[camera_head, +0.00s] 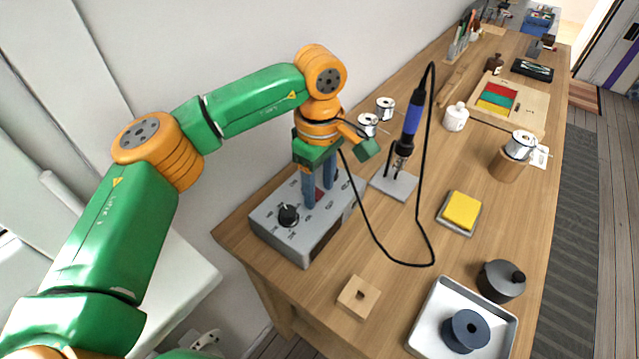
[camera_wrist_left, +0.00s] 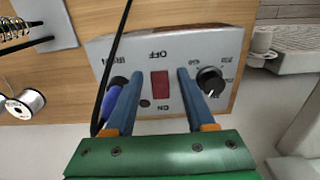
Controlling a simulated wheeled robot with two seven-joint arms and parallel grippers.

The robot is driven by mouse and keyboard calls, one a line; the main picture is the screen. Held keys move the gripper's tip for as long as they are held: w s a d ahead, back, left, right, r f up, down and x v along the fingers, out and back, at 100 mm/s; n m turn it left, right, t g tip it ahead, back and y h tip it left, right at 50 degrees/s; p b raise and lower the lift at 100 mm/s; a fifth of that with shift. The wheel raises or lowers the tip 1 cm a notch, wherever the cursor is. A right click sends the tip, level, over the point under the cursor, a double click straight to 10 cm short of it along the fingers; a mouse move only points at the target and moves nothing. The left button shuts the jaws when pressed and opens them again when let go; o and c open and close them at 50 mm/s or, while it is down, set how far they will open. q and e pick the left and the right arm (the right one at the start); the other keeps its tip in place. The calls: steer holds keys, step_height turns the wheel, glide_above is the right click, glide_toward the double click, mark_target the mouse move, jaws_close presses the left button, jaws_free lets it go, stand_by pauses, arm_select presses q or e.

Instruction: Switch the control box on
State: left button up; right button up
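The control box (camera_head: 292,232) is a grey box with a black dial (camera_head: 288,215) at the near left end of the wooden bench. In the left wrist view its panel (camera_wrist_left: 215,45) shows a red switch (camera_wrist_left: 159,84) between OFF and ON labels, with the dial (camera_wrist_left: 210,80) to the right. My left gripper (camera_head: 319,202) points down over the box, its blue fingers apart with the red switch between them in the wrist view. It is open and empty. Whether the fingertips touch the panel cannot be told. My right gripper is not in view.
A soldering iron (camera_head: 410,125) stands in its holder beside the box, its black cable looping over the bench. A yellow sponge (camera_head: 462,210), a wooden block (camera_head: 358,297) and a white tray (camera_head: 425,335) lie to the right. The wall is close behind.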

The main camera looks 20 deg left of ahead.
arm_select(q)
jaws_close()
steer(key=shift+w+a+r+g+h+p, duration=0.1)
steer(key=shift+a+r+g+h+p, duration=0.2)
steer(key=shift+h+p, duration=0.4)
steer(key=shift+a+g+h, duration=0.15)
steer(key=shift+g+h, duration=0.15)
steer(key=shift+h, duration=0.5)
steer(key=shift+w+f+h, duration=0.1)
steer(key=shift+w+h, duration=0.05)
steer(key=shift+h, duration=0.35)
steer(key=shift+o, duration=1)
jaws_free()
steer(key=shift+a, duration=0.1)
